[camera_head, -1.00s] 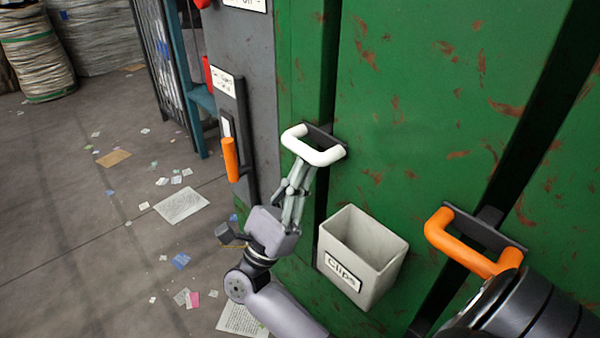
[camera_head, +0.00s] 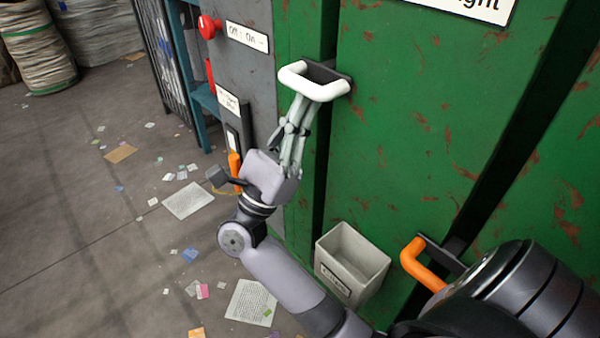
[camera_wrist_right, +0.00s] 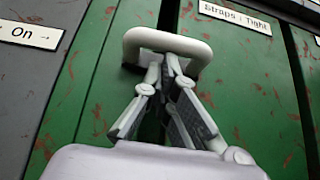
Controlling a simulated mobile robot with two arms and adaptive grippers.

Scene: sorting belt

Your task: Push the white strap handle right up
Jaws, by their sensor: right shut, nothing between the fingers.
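The white strap handle (camera_head: 318,90) is a U-shaped grip on a dark mount in the vertical slot of the green panel. My right gripper (camera_head: 304,104) is below it, pointing up, with its fingers shut and empty. Its fingertips are at the underside of the handle and seem to touch it. In the right wrist view the handle (camera_wrist_right: 190,46) arches over the shut fingertips (camera_wrist_right: 165,68). A sign reading "Straps: Tight" (camera_wrist_right: 236,18) is on the panel at the upper right of the handle. My left gripper is not in view.
A grey bin (camera_head: 350,262) hangs on the panel below right. An orange handle (camera_head: 412,262) is in another slot. A grey panel at left bears a red button (camera_head: 208,27) and an orange lever (camera_head: 235,165). Paper scraps litter the floor.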

